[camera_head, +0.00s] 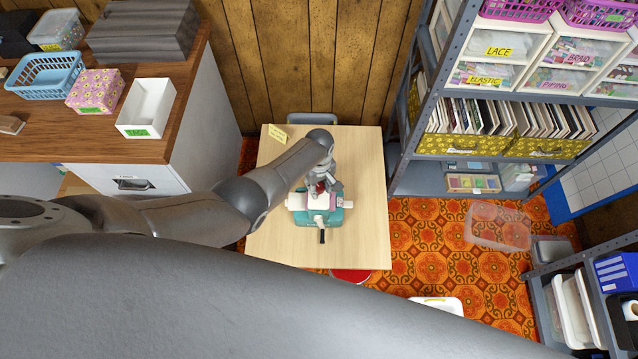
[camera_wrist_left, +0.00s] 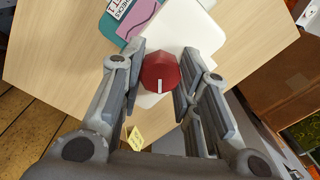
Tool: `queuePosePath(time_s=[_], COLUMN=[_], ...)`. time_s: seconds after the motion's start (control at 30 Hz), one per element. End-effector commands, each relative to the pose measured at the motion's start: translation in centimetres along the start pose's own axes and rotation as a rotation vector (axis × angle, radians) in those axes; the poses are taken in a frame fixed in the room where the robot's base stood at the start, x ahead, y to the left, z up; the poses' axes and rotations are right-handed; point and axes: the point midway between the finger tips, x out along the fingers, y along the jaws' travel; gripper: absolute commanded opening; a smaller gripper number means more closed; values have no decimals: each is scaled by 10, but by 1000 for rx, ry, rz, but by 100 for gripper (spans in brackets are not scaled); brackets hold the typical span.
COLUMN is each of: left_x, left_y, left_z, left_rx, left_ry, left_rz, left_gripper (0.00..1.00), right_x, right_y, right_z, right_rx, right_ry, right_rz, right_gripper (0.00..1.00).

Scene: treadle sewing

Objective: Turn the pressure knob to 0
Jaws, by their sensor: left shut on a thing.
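The sewing machine (camera_head: 335,217), teal and white with a black handle at its front, stands on a pale wooden table (camera_head: 360,160). The red pressure knob (camera_wrist_left: 160,73) sits on its white top, and a little red also shows in the head view (camera_head: 320,187). The knob is faceted, with a white line that points down in the wrist view. My left gripper (camera_wrist_left: 158,82) is over the machine from above, its fingers on either side of the knob and shut on it. I cannot read any scale around the knob. My right gripper is out of view.
A yellow note (camera_head: 277,134) lies at the table's back left corner. A metal shelf (camera_head: 440,120) with drawers and records stands close on the right. A wooden counter (camera_head: 90,145) with boxes and baskets is on the left. The table around the machine is mostly clear.

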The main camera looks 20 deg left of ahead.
Motion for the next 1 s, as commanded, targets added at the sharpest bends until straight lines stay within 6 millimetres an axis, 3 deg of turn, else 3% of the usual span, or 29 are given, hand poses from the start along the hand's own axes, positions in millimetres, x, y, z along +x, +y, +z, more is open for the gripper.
queuePosePath(time_s=[0.6, 1.0], left_x=[-2, -2], left_y=[1, 0], left_z=[-2, -3], left_rx=[-572, -813], left_ry=[3, 5], left_rz=[4, 5], left_gripper=[6, 6], right_x=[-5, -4], right_y=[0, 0], right_z=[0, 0], right_rx=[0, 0], right_ry=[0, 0], right_rz=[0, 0], right_gripper=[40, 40])
